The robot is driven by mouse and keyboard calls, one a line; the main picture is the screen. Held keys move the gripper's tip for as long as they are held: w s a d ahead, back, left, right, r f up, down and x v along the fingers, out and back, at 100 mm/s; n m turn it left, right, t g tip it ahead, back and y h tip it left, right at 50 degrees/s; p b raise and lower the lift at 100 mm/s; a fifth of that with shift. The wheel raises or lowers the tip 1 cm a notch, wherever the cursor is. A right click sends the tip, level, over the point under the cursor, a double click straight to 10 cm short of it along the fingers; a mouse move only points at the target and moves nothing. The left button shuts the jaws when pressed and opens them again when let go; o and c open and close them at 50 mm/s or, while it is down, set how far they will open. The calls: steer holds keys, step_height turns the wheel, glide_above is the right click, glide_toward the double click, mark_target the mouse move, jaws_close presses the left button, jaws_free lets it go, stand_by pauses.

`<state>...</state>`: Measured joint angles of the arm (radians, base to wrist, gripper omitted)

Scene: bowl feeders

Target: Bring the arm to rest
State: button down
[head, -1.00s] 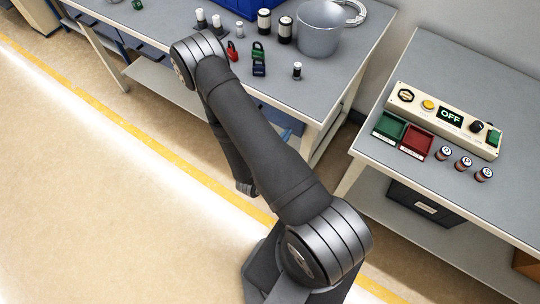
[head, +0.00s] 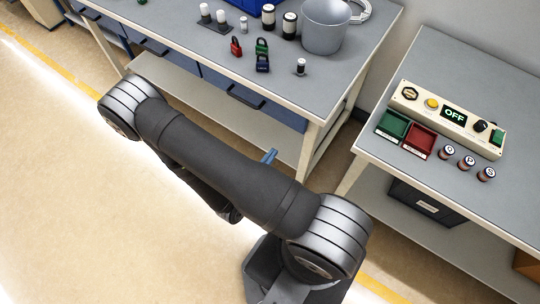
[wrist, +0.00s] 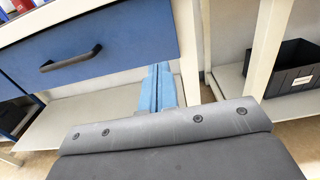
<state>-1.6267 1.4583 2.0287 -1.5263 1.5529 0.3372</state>
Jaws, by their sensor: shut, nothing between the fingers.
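My gripper (wrist: 159,68) shows in the wrist view as two blue fingers side by side, shut with nothing between them. They point toward the underside of the bench, beside a blue drawer front (wrist: 95,48). In the head view only the blue fingertips of my gripper (head: 270,156) show past my arm, in front of the bench's lower shelf. My arm stretches left from its base over the floor and hides the rest of the gripper.
The left bench (head: 340,75) carries red, green and blue padlocks, several small cylinders and a grey bucket (head: 322,30). The right bench (head: 440,65) carries a control panel (head: 420,98) reading OFF, a green tray and a red tray (head: 418,139). Open floor lies left.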

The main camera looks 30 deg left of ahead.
steer(key=shift+s, duration=0.15)
stand_by(0.3)
steer(key=shift+w, duration=6.85)
steer(key=s, duration=1.1)
steer(key=shift+s, duration=0.35)
steer(key=shift+w, duration=0.1)
glide_toward(298, 120)
steer(key=shift+w+f, duration=0.2)
steer(key=shift+w, duration=3.15)
